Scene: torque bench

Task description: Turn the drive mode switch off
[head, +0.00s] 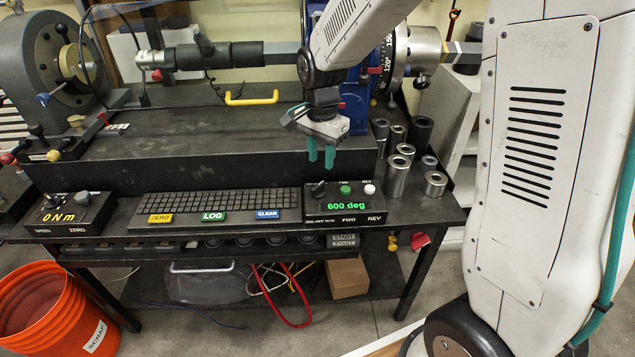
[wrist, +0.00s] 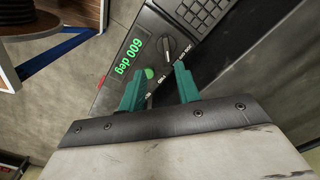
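The drive control box (head: 368,208) sits at the front right of the bench, with a green "600 deg" readout. Its black rotary knob (head: 318,189) is at the box's left, above a small label that I cannot read fully; I take it as the drive mode switch. It also shows in the wrist view (wrist: 168,48), just beyond the fingertips. A green button (head: 345,189) and a white button (head: 369,189) are right of it. My gripper (head: 321,163) hangs above and behind the box, teal fingers down. In the wrist view the fingers (wrist: 158,76) are apart, with nothing between them.
A keyboard (head: 225,200) with coloured keys lies left of the box. Metal sockets (head: 397,176) stand right of it. The torque machine with a yellow handle (head: 251,97) is behind. An orange bin (head: 45,310) stands at the floor's left.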

